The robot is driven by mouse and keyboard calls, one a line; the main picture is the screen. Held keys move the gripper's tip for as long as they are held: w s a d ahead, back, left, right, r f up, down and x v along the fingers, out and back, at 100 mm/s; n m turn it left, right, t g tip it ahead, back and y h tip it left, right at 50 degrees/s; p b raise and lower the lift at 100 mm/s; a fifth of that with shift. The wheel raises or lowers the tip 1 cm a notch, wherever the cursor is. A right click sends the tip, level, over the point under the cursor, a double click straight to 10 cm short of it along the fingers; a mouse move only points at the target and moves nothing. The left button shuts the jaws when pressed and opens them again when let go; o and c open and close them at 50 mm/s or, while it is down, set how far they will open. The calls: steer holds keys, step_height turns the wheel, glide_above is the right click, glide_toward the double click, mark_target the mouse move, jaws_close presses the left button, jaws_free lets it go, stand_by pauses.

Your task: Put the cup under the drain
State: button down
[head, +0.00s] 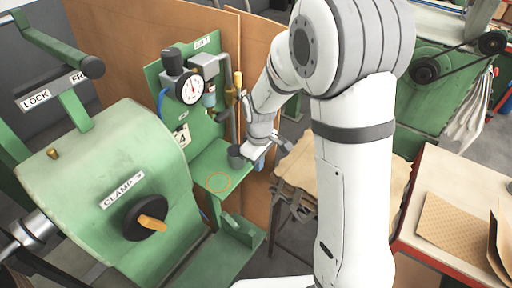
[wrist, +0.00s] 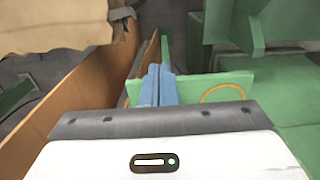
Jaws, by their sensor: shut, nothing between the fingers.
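My gripper's blue fingers (wrist: 158,84) are together and empty, in front of the shelf edge in the wrist view. I cannot make out the cup clearly there. The drain is hard to tell; grey pipework with a yellow handle (head: 238,80) runs down above the shelf.
A pressure gauge (head: 189,88) sits on the green panel over the shelf. A brown board (wrist: 80,95) stands close to the left of my fingers in the wrist view. A large green clamp housing (head: 105,190) is at left in the head view. A worktable (head: 450,185) stands at right.

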steer(key=shift+w+a+f+p, duration=0.15)
steer(key=shift+w+a+p, duration=0.25)
steer(key=shift+w+a, duration=0.3)
steer(key=shift+w+a+f+p, duration=0.15)
steer(key=shift+w+a+p, duration=0.3)
steer(key=shift+a, duration=0.45)
steer(key=shift+w, duration=0.15)
